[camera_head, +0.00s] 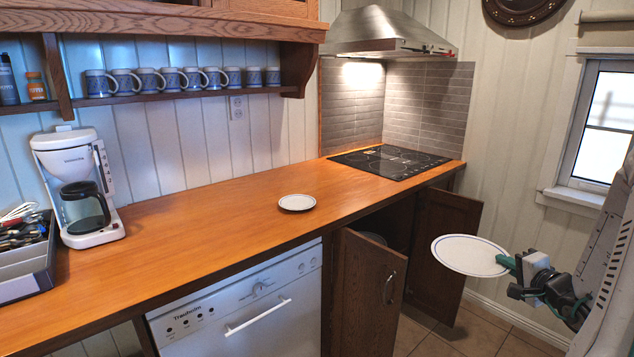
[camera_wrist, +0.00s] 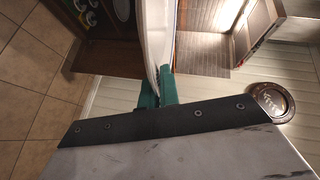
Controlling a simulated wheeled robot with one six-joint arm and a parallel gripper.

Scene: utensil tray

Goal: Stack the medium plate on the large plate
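My gripper (camera_head: 508,264) is shut on the rim of a white plate with a thin blue ring (camera_head: 468,255). It holds this plate roughly level in the air, right of the counter, beside the open cabinet. In the wrist view the green fingertips (camera_wrist: 156,90) pinch the held plate (camera_wrist: 157,35), which shows nearly edge-on. A smaller-looking white plate with a dark rim line (camera_head: 297,202) lies flat on the wooden counter (camera_head: 225,215). The frames do not clearly show which plate is the medium one.
A black cooktop (camera_head: 390,161) is at the counter's far end. A coffee maker (camera_head: 78,185) and utensil tray (camera_head: 28,260) stand left. The counter around the small plate is clear.

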